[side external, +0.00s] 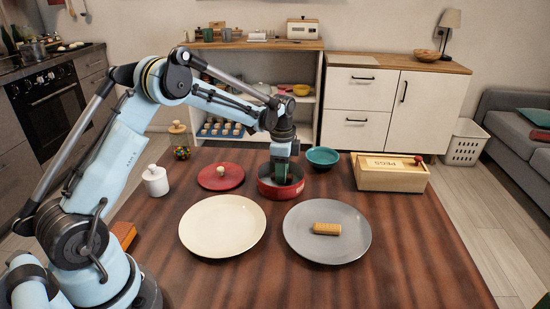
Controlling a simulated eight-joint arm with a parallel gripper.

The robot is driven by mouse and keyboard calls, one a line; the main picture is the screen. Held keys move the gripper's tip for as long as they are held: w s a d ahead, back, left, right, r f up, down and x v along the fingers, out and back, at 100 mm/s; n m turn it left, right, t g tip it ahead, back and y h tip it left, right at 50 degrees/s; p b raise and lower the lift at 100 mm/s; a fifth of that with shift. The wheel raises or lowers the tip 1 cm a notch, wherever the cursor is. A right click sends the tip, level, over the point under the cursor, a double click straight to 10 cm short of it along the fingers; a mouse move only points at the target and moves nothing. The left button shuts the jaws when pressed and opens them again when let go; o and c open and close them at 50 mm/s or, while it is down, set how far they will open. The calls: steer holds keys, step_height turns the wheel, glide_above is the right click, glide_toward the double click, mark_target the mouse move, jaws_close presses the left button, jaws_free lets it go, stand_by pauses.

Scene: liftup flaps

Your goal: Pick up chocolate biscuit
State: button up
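My gripper (281,172) points straight down into the red round container (268,191) near the middle of the table. Its fingertips are inside the rim, so I cannot tell whether it is open or shut, or whether it holds anything. The inside of the container is mostly hidden by the gripper. A golden-tan oblong biscuit (327,228) lies on the grey plate (345,250) in front of the container, apart from my gripper. No clearly chocolate-coloured biscuit is visible.
A red lid (221,177) with a pale knob lies left of the container. A cream plate (222,229) is at front left. A teal bowl (322,157) and a wooden PEGS box (390,175) stand to the right. A white jar (155,182) stands left. The front right is clear.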

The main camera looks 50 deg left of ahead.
jaws_close()
